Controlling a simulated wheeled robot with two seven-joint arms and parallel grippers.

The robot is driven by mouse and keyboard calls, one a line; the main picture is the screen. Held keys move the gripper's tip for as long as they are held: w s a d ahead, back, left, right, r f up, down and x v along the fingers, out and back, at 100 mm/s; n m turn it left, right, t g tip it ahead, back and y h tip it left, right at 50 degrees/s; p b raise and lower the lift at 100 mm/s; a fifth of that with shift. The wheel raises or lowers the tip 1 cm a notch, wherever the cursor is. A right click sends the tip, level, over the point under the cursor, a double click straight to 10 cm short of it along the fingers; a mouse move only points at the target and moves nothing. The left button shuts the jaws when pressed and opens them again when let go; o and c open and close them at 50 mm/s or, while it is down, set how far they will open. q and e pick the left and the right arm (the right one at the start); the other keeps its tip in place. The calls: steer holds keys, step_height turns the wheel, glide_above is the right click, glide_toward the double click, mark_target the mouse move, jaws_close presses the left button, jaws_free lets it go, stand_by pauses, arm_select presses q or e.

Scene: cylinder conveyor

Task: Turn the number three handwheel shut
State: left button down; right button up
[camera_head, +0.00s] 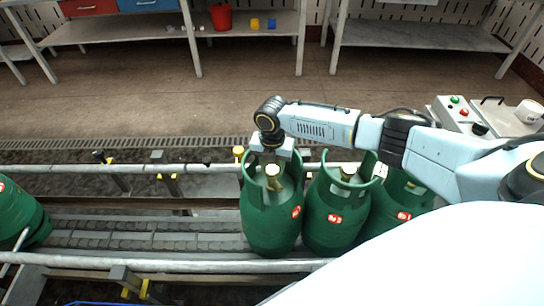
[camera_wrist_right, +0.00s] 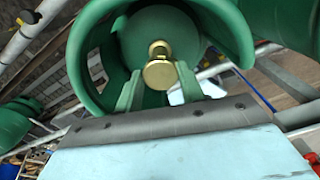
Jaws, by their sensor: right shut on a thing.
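Three green gas cylinders stand close together on the conveyor: a left one (camera_head: 268,225), a middle one (camera_head: 330,215) and a right one (camera_head: 395,205). Each has a red label whose number is too small to read surely. My right gripper (camera_head: 270,160) reaches down inside the left cylinder's collar and is shut on its brass handwheel (camera_head: 272,172). In the right wrist view the brass handwheel (camera_wrist_right: 158,72) sits between the two fingers of the gripper (camera_wrist_right: 158,82), with the green collar (camera_wrist_right: 85,60) around it. My left gripper is not in view.
Another green cylinder (camera_head: 18,215) is at the far left of the conveyor. Rails (camera_head: 190,265) run along both sides. A control box (camera_head: 465,115) with buttons stands at the right. Beyond the conveyor are open floor and benches. The conveyor (camera_head: 140,235) between the cylinders is clear.

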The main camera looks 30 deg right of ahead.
steer(key=m+p, duration=0.2)
steer(key=m, duration=0.1)
steer(key=shift+r, duration=0.15)
steer(key=shift+m+p, duration=0.8)
steer(key=shift+m, duration=0.1)
steer(key=m+p, duration=0.2)
steer(key=m, duration=0.1)
steer(key=shift+d+m, duration=0.1)
steer(key=shift+m, duration=0.2)
steer(key=shift+s+m+p, duration=0.1)
steer(key=shift+m+p, duration=0.95)
steer(key=shift+m, duration=0.75)
steer(key=o, duration=1)
steer(key=shift+c, duration=0.2)
